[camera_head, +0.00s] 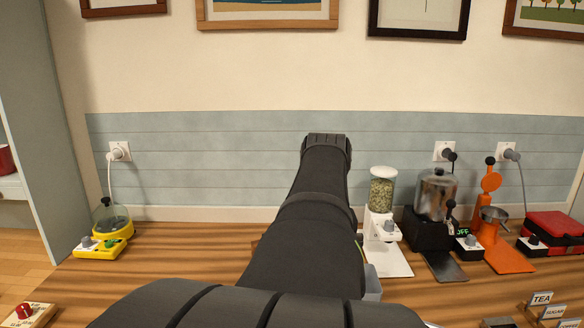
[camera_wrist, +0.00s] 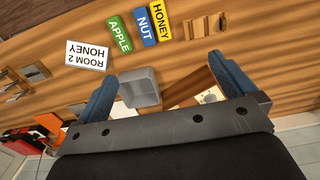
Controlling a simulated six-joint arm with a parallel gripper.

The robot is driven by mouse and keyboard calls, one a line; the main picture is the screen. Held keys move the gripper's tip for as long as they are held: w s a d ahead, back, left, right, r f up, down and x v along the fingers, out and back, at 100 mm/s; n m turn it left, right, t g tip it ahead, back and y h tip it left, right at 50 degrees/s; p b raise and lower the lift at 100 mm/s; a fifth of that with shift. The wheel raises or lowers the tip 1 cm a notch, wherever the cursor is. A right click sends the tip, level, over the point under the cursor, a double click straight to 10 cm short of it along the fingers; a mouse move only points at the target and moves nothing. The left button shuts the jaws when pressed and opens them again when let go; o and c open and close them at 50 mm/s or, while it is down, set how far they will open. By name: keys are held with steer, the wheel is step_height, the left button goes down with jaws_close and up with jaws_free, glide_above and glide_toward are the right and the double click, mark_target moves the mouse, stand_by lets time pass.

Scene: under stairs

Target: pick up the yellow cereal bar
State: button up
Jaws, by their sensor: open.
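The yellow cereal bar (camera_wrist: 161,20), marked HONEY, lies on the wooden counter near the top of the wrist view. A blue bar (camera_wrist: 144,27) marked NUT lies beside it, and a green bar (camera_wrist: 118,34) marked APPLE lies left of that. My gripper (camera_wrist: 162,71) is open, with its two blue fingers spread wide and no bar between them. The bars lie beyond the fingertips. In the head view I see none of the bars, and my arm hides the gripper.
A white card (camera_wrist: 87,55) reads ROOM 2 HONEY. A grey open box (camera_wrist: 139,87) stands between my fingers in the wrist view. A grain dispenser (camera_head: 382,190), a metal-bodied machine (camera_head: 437,187) and an orange press (camera_head: 490,230) stand right of my arm; a yellow appliance (camera_head: 98,249) stands left.

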stand_by(0.4)
steer(key=a+f+m+h, duration=0.4)
steer(key=a+f+m, duration=0.35)
steer(key=m, duration=1.05)
steer(key=x, duration=1.7)
steer(key=shift+w+d+f, duration=0.1)
steer(key=shift+d, duration=0.35)
steer(key=shift+c, duration=0.4)
steer(key=c, duration=0.6)
